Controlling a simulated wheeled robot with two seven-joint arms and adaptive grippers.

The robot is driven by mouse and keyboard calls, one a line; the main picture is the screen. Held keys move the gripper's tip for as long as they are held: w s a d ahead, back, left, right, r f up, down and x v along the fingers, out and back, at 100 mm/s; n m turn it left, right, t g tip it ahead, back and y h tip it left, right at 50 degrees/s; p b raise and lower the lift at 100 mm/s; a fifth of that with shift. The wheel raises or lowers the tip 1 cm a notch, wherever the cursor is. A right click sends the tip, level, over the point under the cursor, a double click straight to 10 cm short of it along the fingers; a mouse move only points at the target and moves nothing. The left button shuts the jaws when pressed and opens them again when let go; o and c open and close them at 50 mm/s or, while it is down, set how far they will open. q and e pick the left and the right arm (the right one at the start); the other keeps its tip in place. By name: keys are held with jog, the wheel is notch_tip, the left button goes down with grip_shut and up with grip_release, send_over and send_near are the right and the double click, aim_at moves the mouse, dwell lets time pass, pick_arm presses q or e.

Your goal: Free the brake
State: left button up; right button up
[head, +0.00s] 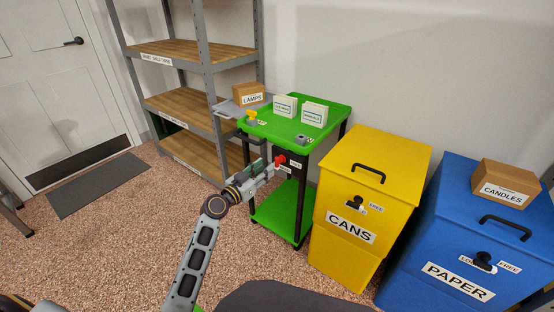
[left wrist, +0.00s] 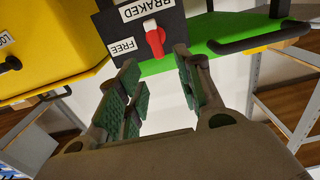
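The green cart (head: 300,128) carries a dark brake panel (left wrist: 178,22) with a red lever (head: 280,160). In the left wrist view the red lever (left wrist: 155,40) lies roughly in line with the upside-down BRAKED label (left wrist: 139,8). The FREE label (left wrist: 122,46) is off to its side, left in that view. My left gripper (left wrist: 160,90) is open and empty, its green-padded fingers apart and pointing at the panel. The lever shows beyond the gap between the fingertips, with no contact visible. In the head view the left gripper (head: 267,175) is just in front of the panel. My right gripper is not in view.
A yellow CANS bin (head: 345,250) stands close to the right of the cart, with a blue PAPER bin (head: 425,275) beyond. A grey shelf rack (head: 205,62) stands behind left. Cards, a yellow-handled item and a LAMPS box (head: 250,94) are at cart-top height.

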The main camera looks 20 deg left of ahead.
aim_at(276, 159)
pick_arm(q)
jog(key=shift+b+x, duration=0.4)
jog(key=shift+x, duration=3.65)
jog(key=shift+w+d, duration=0.1)
jog(key=shift+w, duration=0.1)
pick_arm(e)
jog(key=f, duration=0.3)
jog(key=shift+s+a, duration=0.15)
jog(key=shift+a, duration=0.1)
pick_arm(q)
jog(key=shift+c, duration=0.4)
grip_shut()
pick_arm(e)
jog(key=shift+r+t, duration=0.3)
